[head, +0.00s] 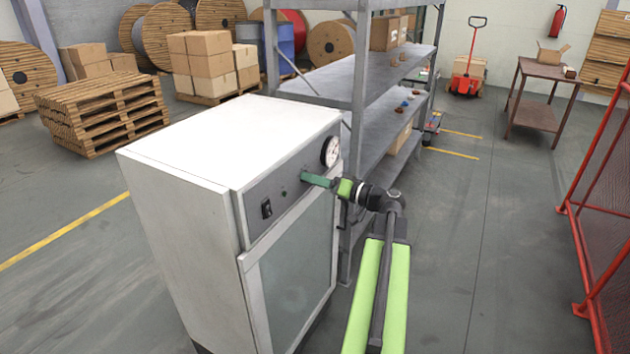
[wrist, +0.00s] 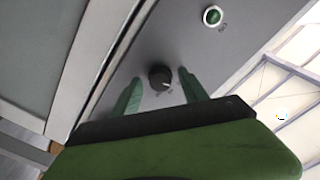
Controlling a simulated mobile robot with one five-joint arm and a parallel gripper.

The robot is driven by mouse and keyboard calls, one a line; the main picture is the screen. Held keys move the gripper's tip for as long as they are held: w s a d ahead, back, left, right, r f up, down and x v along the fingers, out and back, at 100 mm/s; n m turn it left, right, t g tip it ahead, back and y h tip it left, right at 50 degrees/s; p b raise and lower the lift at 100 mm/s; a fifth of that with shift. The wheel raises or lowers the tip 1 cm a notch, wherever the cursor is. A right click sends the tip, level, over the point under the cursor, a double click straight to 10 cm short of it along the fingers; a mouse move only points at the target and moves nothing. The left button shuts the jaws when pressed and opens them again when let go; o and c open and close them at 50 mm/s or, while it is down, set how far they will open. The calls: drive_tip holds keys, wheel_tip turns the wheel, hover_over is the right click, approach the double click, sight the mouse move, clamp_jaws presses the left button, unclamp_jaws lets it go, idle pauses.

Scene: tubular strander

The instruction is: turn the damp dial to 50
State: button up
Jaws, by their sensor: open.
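The damp dial appears to be the small black knob (wrist: 160,77) on the grey panel in the wrist view. It bears a light mark, but its setting is too small to read. My gripper (wrist: 159,80) is open, with one green finger on each side of the knob; I cannot tell whether they touch it. In the head view my gripper (head: 308,179) is at the front panel of the white cabinet (head: 225,140), below and left of the round white gauge (head: 331,151). There my gripper hides the knob.
A green lamp (wrist: 212,16) sits on the panel beyond the knob. A black switch (head: 266,208) is farther left on the panel, above the glass door (head: 297,260). A grey shelf rack (head: 355,80) stands close behind the cabinet. Open floor lies to the right, before a red mesh fence (head: 610,200).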

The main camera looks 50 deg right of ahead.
drive_tip(key=shift+w, duration=0.1)
clamp_jaws()
idle(0.3)
drive_tip(key=shift+m, duration=8.1)
